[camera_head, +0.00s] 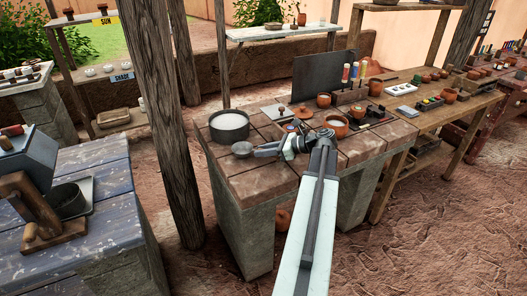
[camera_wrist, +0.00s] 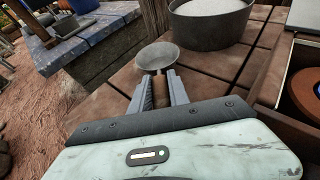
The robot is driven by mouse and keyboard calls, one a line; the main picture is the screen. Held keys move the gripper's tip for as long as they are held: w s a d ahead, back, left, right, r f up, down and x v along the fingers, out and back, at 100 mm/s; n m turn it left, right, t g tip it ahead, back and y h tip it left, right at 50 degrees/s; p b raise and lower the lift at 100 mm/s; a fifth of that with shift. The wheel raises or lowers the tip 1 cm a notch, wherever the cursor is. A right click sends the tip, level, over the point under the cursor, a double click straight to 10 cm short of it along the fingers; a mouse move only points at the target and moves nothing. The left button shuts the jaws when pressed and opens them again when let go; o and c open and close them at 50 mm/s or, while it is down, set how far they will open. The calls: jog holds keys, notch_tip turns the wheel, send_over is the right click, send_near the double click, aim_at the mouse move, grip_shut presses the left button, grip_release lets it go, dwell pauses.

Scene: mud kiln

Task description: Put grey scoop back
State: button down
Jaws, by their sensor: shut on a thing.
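The grey scoop (camera_head: 242,148) is at the left end of my gripper (camera_head: 262,151), over the brick-topped table. In the wrist view the scoop's round grey bowl (camera_wrist: 157,56) points away from me, and its brown handle (camera_wrist: 160,92) lies between the two fingers of my gripper (camera_wrist: 160,90), which are shut on it. A dark round pot with white contents (camera_head: 229,126) stands just behind the scoop, and it also fills the upper right of the wrist view (camera_wrist: 212,30). The scoop is outside the pot. I cannot tell whether the bowl touches the tabletop.
The brick-topped table (camera_head: 262,186) has bare tiles at its front left. Orange clay pots (camera_head: 337,124) and a dark upright panel (camera_head: 325,73) are to the right and behind. A wooden post (camera_head: 160,130) stands left of the table, near a blue bench (camera_head: 110,205).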

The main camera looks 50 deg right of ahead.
jog(key=shift+f+b, duration=0.55)
jog(key=shift+f, duration=0.05)
jog(key=c, duration=1.2)
grip_release()
jog(key=shift+o, duration=0.2)
jog(key=p+v, duration=0.3)
jog(key=v, duration=0.4)
jog(key=shift+s+r, duration=0.1)
jog(key=shift+r, duration=0.1)
jog(key=shift+s+d, duration=0.15)
jog(key=shift+s, duration=0.15)
jog(key=shift+r, duration=0.1)
